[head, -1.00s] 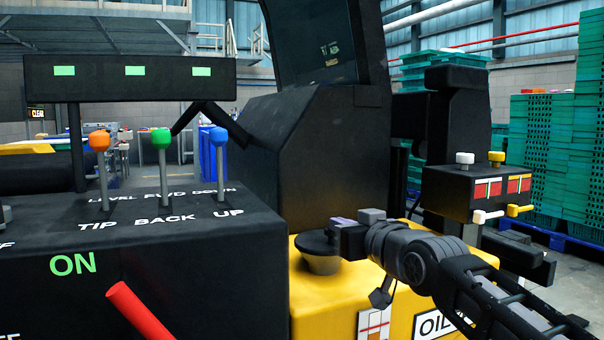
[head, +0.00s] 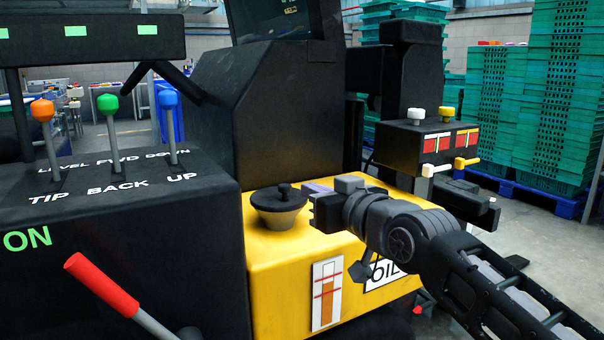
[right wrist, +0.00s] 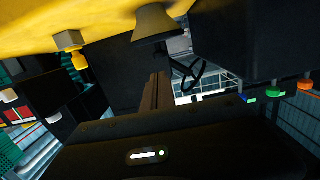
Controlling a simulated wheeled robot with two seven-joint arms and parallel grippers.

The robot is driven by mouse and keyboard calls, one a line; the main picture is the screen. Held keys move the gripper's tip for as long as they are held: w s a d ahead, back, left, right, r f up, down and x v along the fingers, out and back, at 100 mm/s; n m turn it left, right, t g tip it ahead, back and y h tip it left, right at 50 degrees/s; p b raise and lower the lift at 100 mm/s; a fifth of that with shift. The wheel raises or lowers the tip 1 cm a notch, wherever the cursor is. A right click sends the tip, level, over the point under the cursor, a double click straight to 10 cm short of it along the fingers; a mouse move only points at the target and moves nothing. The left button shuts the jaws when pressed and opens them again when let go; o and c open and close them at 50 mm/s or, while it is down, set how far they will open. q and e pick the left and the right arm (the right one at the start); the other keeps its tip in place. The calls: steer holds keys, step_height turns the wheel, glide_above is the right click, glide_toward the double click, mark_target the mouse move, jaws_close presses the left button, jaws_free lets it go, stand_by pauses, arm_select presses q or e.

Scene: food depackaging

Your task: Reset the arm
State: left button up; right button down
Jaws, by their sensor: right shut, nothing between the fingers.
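My right gripper (head: 316,212) is in the middle of the head view, its arm coming in from the lower right. It is shut and empty. It is just right of a dark round cap (head: 278,208) on the yellow oil tank (head: 285,260); whether they touch is hard to tell. In the right wrist view the shut fingers (right wrist: 155,95) point toward the cap (right wrist: 157,22), which appears upside down under the yellow surface. My left gripper is not in view.
A black console with orange, green and blue-knobbed levers (head: 112,104) and a red-handled lever (head: 101,284) stands at left. A small black control box (head: 426,146) stands behind my right arm. Stacked green crates (head: 553,90) are at the far right, with open floor before them.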

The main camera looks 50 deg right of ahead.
steer(key=shift+s+a+f, duration=0.15)
steer(key=shift+s+f, duration=0.05)
steer(key=shift+s, duration=0.3)
steer(key=shift+s+a+f, duration=0.15)
steer(key=shift+s+f, duration=0.05)
steer(key=shift+s, duration=0.3)
